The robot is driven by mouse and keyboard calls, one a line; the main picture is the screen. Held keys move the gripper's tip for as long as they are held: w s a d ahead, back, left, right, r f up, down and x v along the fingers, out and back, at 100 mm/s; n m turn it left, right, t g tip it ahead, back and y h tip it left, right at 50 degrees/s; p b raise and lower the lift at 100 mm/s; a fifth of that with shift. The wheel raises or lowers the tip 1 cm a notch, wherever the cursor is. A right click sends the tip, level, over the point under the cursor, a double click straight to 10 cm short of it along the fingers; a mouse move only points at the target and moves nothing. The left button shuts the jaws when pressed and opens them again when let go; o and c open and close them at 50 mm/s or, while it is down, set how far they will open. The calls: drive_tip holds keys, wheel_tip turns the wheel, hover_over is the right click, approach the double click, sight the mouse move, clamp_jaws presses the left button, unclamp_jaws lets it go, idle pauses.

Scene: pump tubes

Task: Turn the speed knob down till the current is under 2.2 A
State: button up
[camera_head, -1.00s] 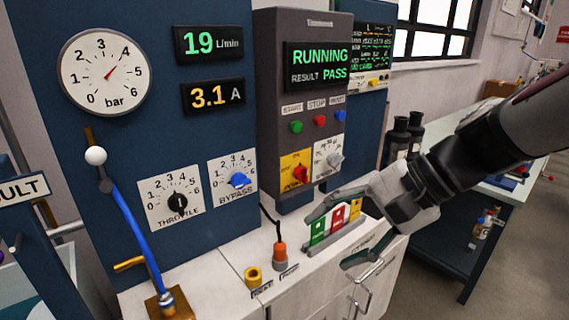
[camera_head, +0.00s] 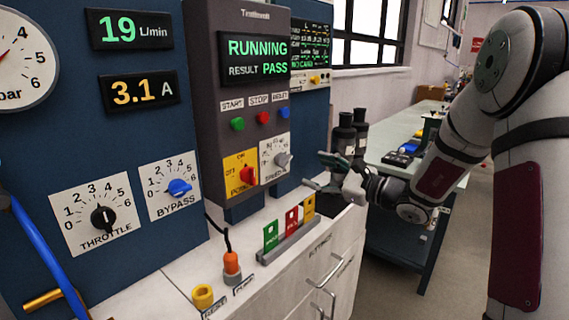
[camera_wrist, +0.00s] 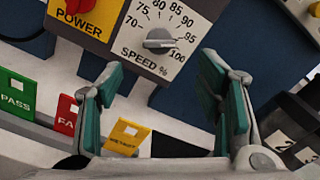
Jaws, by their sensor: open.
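The grey speed knob (camera_head: 283,159) is on a white dial plate at the lower right of the grey control box. In the wrist view the speed knob (camera_wrist: 160,40) shows at top centre, its bar pointing right, near 95 on the "SPEED %" scale. The current display (camera_head: 138,91) reads 3.1 A. My gripper (camera_head: 318,172) is open and empty, to the right of the speed knob and apart from it. In the wrist view its two green-padded fingers (camera_wrist: 161,78) stand wide apart, below and either side of the knob.
The red power switch (camera_head: 247,174) is just left of the speed dial. A rack holds green, red and yellow tags (camera_head: 291,219) on the bench below. Dark bottles (camera_head: 345,135) stand behind my gripper. An orange-topped plug (camera_head: 231,264) is at the bench front.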

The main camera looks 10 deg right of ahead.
sight(288, 162)
drive_tip(key=x, duration=1.1)
drive_tip(key=shift+w+a+b, duration=0.1)
drive_tip(key=shift+w+b, duration=0.05)
drive_tip(key=shift+b, duration=0.15)
drive_tip(key=c, duration=1.2)
